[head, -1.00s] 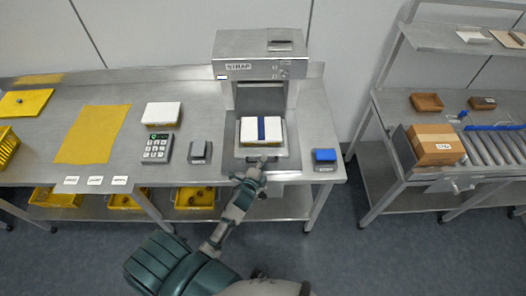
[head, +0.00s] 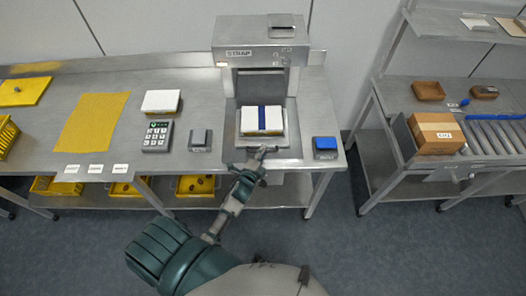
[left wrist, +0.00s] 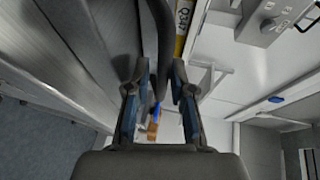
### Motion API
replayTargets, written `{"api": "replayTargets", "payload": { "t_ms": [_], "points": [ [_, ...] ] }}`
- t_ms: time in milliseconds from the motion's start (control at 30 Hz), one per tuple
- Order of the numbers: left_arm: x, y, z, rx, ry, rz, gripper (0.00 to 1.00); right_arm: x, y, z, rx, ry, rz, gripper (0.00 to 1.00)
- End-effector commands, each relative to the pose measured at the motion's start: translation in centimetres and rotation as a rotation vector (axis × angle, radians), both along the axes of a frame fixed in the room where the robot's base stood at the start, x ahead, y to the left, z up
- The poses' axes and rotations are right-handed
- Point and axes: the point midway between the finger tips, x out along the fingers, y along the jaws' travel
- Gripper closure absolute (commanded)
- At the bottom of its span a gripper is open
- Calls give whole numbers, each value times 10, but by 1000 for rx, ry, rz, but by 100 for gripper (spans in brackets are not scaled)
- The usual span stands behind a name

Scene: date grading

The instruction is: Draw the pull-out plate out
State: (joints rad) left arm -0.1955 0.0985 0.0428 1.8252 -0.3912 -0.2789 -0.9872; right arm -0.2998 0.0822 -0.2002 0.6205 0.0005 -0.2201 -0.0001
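The pull-out plate (head: 247,141) is a grey metal plate at the base of the STRAP machine (head: 228,72). A white box with a blue band (head: 262,119) sits on it. My left gripper (head: 262,150) is at the plate's front edge, in front of the box. In the left wrist view its two fingers (left wrist: 158,88) are apart, with a dark bar (left wrist: 163,45) running between them. I cannot tell whether either finger touches that bar. The exact contact at the plate's edge is too small to see in the head view. My right gripper is out of view.
A grey block (head: 200,139), a keypad device (head: 157,136) and a white-topped box (head: 162,102) stand left of the machine. A blue-topped block (head: 326,144) stands to its right. The floor (head: 345,240) before the bench is clear to the right of my arm.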

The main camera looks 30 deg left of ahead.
Motion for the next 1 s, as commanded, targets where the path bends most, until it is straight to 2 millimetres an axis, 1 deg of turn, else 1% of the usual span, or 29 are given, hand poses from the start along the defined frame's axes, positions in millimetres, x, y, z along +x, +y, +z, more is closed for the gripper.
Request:
{"api": "replayTargets", "payload": {
  "t_ms": [300, 400, 500, 667, 1000],
  "points": [
    [-68, -10, 10, -2, 6, 1, 77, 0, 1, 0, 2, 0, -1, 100],
    [-86, -13, 14, -1, 6, 1, 77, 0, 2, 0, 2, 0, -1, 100],
    [-98, -14, 16, -1, 6, 1, 77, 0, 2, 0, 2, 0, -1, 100],
    [-107, -16, 18, 0, 5, 2, 77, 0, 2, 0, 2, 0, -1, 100],
    [-107, -16, 18, 0, 5, 2, 77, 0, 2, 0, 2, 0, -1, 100]
  ]
}}
